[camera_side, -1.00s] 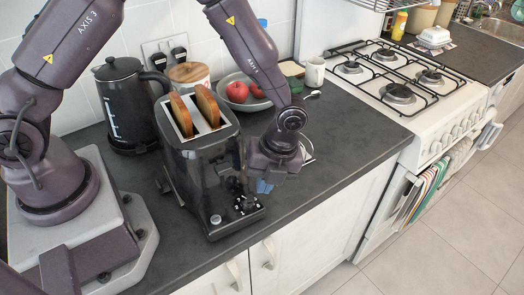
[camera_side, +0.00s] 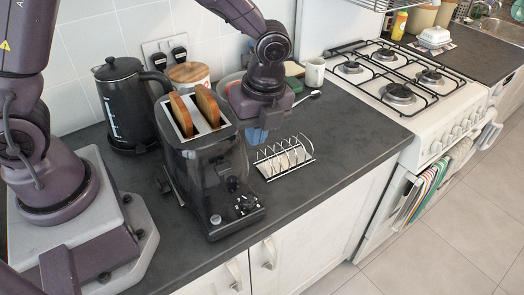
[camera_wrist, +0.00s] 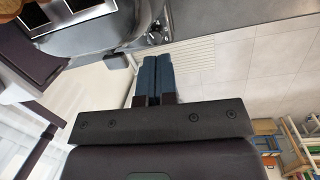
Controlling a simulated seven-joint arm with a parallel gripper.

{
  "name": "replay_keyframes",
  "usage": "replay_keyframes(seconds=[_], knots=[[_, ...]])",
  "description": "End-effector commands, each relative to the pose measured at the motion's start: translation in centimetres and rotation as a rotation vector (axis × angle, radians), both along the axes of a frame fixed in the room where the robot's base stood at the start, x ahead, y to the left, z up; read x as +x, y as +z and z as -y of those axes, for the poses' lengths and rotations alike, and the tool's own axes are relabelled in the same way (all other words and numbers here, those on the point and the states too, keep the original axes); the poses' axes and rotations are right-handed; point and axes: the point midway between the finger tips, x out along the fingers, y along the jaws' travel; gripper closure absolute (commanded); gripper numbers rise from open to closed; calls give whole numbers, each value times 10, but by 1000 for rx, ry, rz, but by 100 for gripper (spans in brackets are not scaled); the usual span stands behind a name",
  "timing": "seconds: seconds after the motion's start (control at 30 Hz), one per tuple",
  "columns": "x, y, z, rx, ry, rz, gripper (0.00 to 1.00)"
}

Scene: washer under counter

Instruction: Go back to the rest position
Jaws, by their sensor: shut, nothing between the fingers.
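My gripper (camera_side: 257,134) is above the counter, to the right of the toaster and behind the toast rack in the side view. Its blue fingers are together with nothing between them, and the closed fingers also show in the wrist view (camera_wrist: 153,80). The black toaster (camera_side: 213,172) stands on the counter with two slices of toast (camera_side: 196,112) sticking up out of its slots. My gripper appears clear of the toaster.
A wire toast rack (camera_side: 284,158) stands on the counter (camera_side: 335,139). A black kettle (camera_side: 125,103) is left of the toaster. A mug (camera_side: 314,72) and a bowl, mostly hidden by my arm, are at the back. A gas hob (camera_side: 398,92) is at the right.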

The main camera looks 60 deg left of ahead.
Motion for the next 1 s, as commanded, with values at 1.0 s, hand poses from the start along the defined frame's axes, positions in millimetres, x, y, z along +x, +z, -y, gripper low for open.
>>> replay_keyframes(seconds=[1.0], knots=[[-136, 173, -78, -443, 1686, 538, 100]])
